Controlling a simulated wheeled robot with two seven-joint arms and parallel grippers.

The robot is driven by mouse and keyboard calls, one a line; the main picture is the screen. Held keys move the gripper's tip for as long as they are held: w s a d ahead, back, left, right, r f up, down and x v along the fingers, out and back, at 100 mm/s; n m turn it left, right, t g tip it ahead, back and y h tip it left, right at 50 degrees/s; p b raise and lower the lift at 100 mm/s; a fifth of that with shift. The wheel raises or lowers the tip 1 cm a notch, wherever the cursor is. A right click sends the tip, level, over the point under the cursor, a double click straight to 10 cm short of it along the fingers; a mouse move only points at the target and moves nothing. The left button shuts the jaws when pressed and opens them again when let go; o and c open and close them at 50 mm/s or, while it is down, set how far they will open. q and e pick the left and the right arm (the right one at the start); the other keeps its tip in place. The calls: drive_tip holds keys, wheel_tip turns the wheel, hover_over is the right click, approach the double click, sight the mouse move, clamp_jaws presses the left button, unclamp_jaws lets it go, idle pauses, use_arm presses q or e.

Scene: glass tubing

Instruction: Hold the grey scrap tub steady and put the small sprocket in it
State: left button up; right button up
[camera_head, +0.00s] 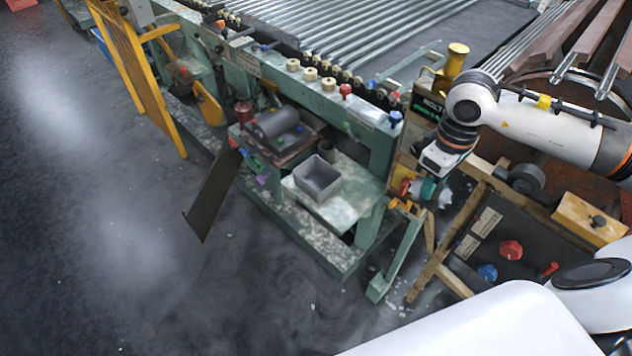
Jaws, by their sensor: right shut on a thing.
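The grey scrap tub (318,180) is a small open box. It stands upright on a pale, worn shelf of the green machine, near the middle of the view, and looks empty. My right gripper (428,180) points down to the right of the tub, clearly apart from it. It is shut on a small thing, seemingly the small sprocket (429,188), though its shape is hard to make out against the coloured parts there. My left gripper is not in view, and nothing holds the tub.
A dark grey motor-like unit (278,130) sits left of the tub. A green leg (396,262) stands between shelf and wooden-framed panel (510,240). A dark plate (212,195) leans at the left. Metal tubes (350,35) lie behind. The floor in front is mostly clear.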

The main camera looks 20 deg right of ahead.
drive_tip(key=shift+m, duration=0.4)
drive_tip(key=d, duration=0.1)
drive_tip(key=d+r, duration=0.2)
drive_tip(key=shift+s+d, duration=0.35)
drive_tip(key=shift+n, duration=0.7)
drive_tip(key=w+r, duration=0.2)
drive_tip(key=r, duration=0.1)
drive_tip(key=w+r, duration=0.1)
drive_tip(key=shift+w+a+r, duration=0.1)
drive_tip(key=shift+a+r, duration=0.05)
drive_tip(key=shift+a, duration=0.15)
drive_tip(key=shift+w+a+r+n, duration=0.2)
drive_tip(key=shift+w+a+n, duration=0.3)
drive_tip(key=shift+a, duration=0.35)
